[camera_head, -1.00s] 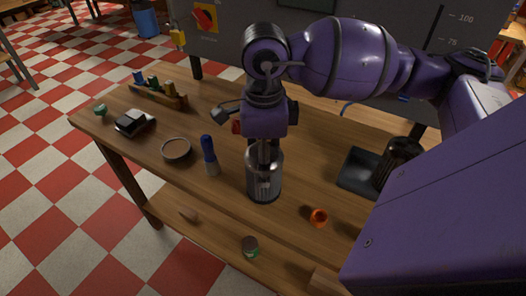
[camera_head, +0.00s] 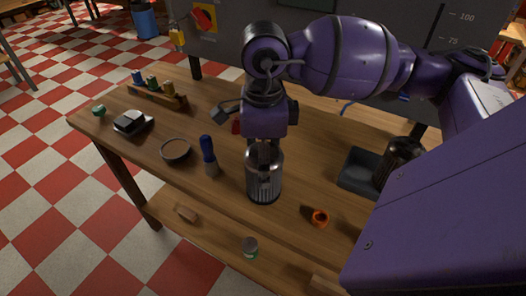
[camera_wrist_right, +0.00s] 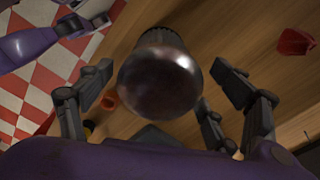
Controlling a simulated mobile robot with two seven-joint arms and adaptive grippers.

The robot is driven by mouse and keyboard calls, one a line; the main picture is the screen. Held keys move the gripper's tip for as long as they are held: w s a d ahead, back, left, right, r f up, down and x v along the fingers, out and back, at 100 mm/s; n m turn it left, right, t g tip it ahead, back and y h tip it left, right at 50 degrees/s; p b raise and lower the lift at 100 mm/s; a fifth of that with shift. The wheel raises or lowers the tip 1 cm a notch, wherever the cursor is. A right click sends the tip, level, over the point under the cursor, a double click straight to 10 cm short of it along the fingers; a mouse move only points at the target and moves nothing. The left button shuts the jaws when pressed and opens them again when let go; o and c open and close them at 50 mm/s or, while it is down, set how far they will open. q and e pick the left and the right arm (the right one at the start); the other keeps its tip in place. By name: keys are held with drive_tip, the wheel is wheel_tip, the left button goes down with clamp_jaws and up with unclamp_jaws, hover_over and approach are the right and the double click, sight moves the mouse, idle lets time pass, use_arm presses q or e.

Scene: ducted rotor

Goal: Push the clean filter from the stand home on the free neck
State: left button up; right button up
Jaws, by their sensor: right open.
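A grey metallic canister (camera_head: 264,182), which I take for the filter, stands upright at the table's front middle. My right gripper (camera_head: 263,152) points down over it. In the right wrist view its open fingers (camera_wrist_right: 165,95) lie to either side of the canister's shiny domed end (camera_wrist_right: 158,82), with gaps visible. Contact at the far side is hidden. A darker cylinder (camera_head: 402,155) stands at the right by a black tray, partly hidden by my arm. I cannot make out a free neck or a stand under the canister. My left gripper does not show.
A blue-handled brush (camera_head: 208,150) stands just left of the canister, and a round dish (camera_head: 175,150) is farther left. An orange ring (camera_head: 320,218) lies right of it. The black tray (camera_head: 357,172) is at the right. A rack of spools (camera_head: 160,94) stands at back left.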

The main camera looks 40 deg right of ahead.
drive_tip(key=c, duration=1.1)
drive_tip(key=shift+r, duration=0.1)
drive_tip(key=shift+c, duration=0.2)
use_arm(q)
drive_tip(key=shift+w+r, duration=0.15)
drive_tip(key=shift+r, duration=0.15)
use_arm(e)
drive_tip(key=shift+r, duration=0.55)
drive_tip(key=shift+r, duration=0.1)
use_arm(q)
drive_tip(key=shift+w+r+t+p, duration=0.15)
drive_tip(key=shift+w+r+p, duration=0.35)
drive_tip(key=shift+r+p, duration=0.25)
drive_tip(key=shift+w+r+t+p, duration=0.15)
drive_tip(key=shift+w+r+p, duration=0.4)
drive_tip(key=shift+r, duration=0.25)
use_arm(e)
drive_tip(key=shift+r, duration=2.3)
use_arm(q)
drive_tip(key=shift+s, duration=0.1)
